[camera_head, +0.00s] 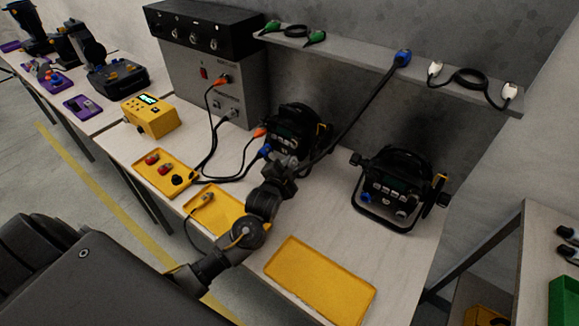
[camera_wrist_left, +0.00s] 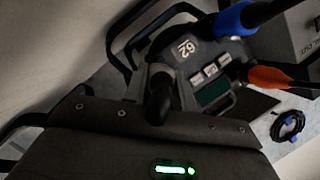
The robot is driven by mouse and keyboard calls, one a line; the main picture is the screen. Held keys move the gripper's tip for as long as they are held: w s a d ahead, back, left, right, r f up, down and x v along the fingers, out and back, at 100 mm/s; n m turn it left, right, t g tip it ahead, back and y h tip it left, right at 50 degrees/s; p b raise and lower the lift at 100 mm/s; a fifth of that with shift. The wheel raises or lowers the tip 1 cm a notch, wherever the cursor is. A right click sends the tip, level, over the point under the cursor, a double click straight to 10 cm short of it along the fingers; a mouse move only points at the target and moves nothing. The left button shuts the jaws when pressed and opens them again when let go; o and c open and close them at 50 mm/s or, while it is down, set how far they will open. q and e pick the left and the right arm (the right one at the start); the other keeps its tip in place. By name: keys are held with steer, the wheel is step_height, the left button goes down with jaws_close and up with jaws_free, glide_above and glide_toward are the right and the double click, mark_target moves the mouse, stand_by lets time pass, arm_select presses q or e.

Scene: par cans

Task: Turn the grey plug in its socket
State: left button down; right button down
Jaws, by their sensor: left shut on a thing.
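My left gripper (camera_head: 289,166) is at the front of the middle par can (camera_head: 297,122) on the bench. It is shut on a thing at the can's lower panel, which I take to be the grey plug. In the left wrist view a dark, rounded plug body (camera_wrist_left: 160,97) stands at the panel of the can, which is marked 62 (camera_wrist_left: 188,48). The socket is hidden behind it, so I cannot tell how far the plug is turned. A blue plug (camera_wrist_left: 232,20) and an orange plug (camera_wrist_left: 270,77) sit beside it. My right gripper is not in view.
A second par can (camera_head: 397,187) stands to the right. Yellow trays (camera_head: 318,282) lie along the bench front. A grey power box (camera_head: 215,85) and a yellow tester (camera_head: 150,116) stand left. Black cables cross the bench near the gripper. A shelf (camera_head: 345,62) runs behind.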

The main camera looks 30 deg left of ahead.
arm_select(q)
steer(key=shift+a+r, duration=0.1)
steer(key=c, duration=1.1)
jaws_free()
steer(key=shift+o, duration=0.2)
steer(key=v, duration=1)
steer(key=shift+s+b, duration=0.35)
steer(key=shift+b, duration=0.05)
